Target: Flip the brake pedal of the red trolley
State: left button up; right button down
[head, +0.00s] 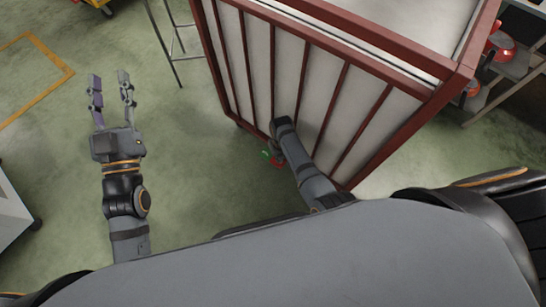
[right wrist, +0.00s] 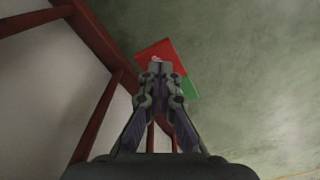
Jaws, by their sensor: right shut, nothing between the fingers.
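The red trolley (head: 222,60) has a dark red frame and pale panels and fills the upper right of the head view. Its frame also shows at the left of the right wrist view (right wrist: 95,120). The brake pedal, with a red part (right wrist: 152,50) and a green part (right wrist: 189,88), sits low at the trolley's bottom edge. In the head view its green part (head: 265,154) shows beside my right arm. My right gripper (right wrist: 160,68) is shut and empty, its tips overlapping the pedal in view; contact is unclear. My left gripper (head: 110,78) is open and empty above the floor.
A thin metal stand (head: 172,45) is behind the trolley's left side. Shelves with red items (head: 500,45) stand at the right. A pale cabinet (head: 12,215) is at the left edge. The green floor around my left gripper is clear.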

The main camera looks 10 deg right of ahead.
jog(key=shift+f+b, duration=0.8)
jog(key=shift+f, duration=0.45)
dwell(0.4)
jog(key=shift+r, duration=0.1)
notch_tip(320, 180, up, 7)
jog(key=p, duration=0.8)
